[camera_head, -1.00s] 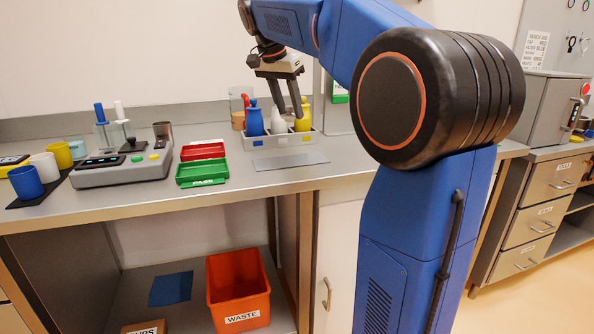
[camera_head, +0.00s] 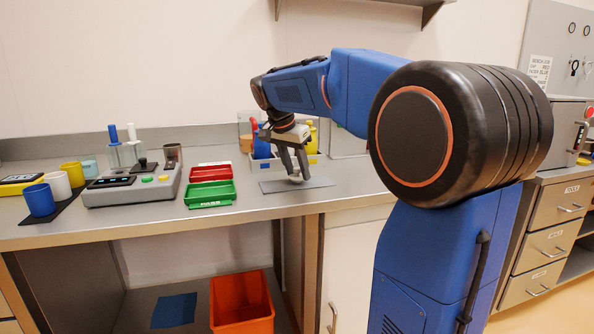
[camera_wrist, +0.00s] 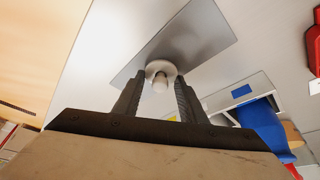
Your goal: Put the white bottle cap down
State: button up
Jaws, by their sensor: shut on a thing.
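The white bottle cap (camera_wrist: 161,70) is held between the two fingertips of my gripper (camera_wrist: 160,86) in the wrist view. In the head view my gripper (camera_head: 295,176) points down over the grey mat (camera_head: 318,183) on the bench. The cap (camera_head: 295,179) shows as a small white bit at the fingertips, low over the mat. I cannot tell whether it touches the mat. The mat also shows behind the cap in the wrist view (camera_wrist: 190,45).
A grey rack (camera_head: 262,163) with a blue bottle (camera_head: 264,142) and a yellow bottle (camera_head: 312,138) stands just behind my gripper. Red (camera_head: 211,166) and green (camera_head: 230,203) trays lie to the left. An orange bin (camera_head: 243,300) is below. The bench's front edge is close to the mat.

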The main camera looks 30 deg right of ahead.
jog(key=shift+f, duration=0.15)
jog(key=o, duration=1)
jog(key=v, duration=1.2)
jog(key=s+a+f+n+t+y, duration=0.1)
jog(key=s+a+f+n, duration=0.2)
jog(key=s+f, duration=0.6)
jog(key=s+a+f+n+t+y, duration=0.1)
jog(key=s+a+f+n, duration=0.3)
jog(key=s+f, duration=0.6)
jog(key=s+a+f+n+t+y, duration=0.1)
jog(key=s+a+f+n+y, duration=0.1)
jog(key=s+a+f+n, duration=0.2)
jog(key=s+f+n, duration=0.3)
jog(key=s+f, duration=0.3)
jog(key=shift+s+a+f, duration=0.2)
jog(key=shift+a+f, duration=0.05)
jog(key=shift+f, duration=0.1)
